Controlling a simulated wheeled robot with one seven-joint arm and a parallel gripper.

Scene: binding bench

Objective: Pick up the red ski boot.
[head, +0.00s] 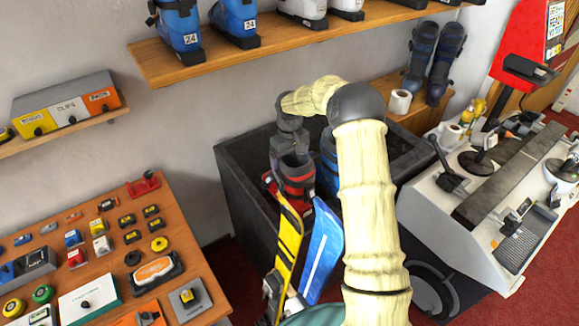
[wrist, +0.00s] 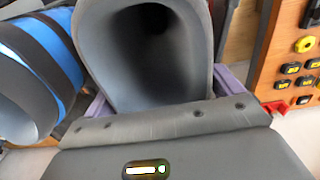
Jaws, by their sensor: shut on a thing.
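The red ski boot (head: 299,178) stands in the dark bin, with its red shell and grey upper cuff showing; its lower part is hidden by the bin wall and the skis in front. My gripper (head: 289,152) reaches down over it and is shut on its upper part. In the wrist view the boot's grey, hollow liner (wrist: 150,55) fills the middle, between the lavender fingers of my gripper (wrist: 165,95). I cannot tell whether the boot is clear of the bin floor.
A blue boot (head: 329,160) is close beside it on the right. The dark bin (head: 238,190) surrounds both. Yellow (head: 286,245) and blue (head: 322,250) skis stand just in front. A boot shelf (head: 250,55) hangs above, and a wooden bench (head: 205,265) is at left.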

